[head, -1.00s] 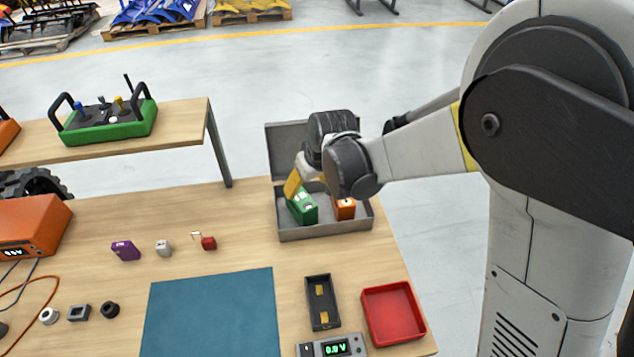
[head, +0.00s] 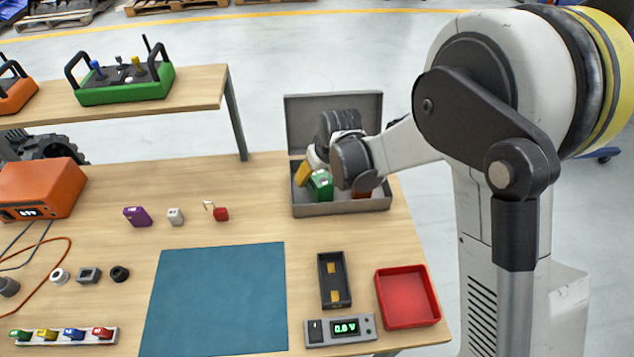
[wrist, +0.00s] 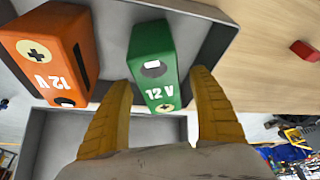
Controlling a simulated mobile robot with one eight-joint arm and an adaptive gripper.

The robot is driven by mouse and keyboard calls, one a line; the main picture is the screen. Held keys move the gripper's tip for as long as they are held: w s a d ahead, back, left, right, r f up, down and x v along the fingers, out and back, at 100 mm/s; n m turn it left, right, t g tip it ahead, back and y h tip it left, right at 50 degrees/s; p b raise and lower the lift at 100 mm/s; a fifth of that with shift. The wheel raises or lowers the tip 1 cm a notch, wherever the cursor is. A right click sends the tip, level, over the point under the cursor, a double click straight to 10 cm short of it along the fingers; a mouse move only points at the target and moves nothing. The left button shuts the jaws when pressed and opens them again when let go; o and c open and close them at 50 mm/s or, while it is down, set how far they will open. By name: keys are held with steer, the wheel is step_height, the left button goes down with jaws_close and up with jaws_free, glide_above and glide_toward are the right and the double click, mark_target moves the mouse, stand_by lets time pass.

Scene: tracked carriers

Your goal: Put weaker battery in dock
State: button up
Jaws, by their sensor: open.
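A green battery (head: 321,184) marked 12 V stands in the grey lidded case (head: 340,209). An orange battery (head: 362,194), also marked 12 V, is to its right, mostly hidden by my arm in the head view. In the wrist view the green battery (wrist: 153,62) lies ahead, its near end between the two open yellow fingers of my gripper (wrist: 163,105). I cannot tell if the fingers touch it. The orange battery (wrist: 48,50) is at left, outside the fingers. A black dock (head: 334,281) with brass contacts is empty, behind a meter (head: 340,329) with a green display.
A red tray (head: 407,297) sits right of the dock. A blue mat (head: 215,299) covers the middle front. A purple block (head: 137,216), a grey block (head: 175,216) and a red part (head: 220,214) lie left of the case. The case's lid (head: 334,121) stands open behind it.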

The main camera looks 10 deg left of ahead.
steer(key=shift+f+b, duration=0.25)
steer(key=shift+b, duration=0.05)
stand_by(0.5)
steer(key=c, duration=1.5)
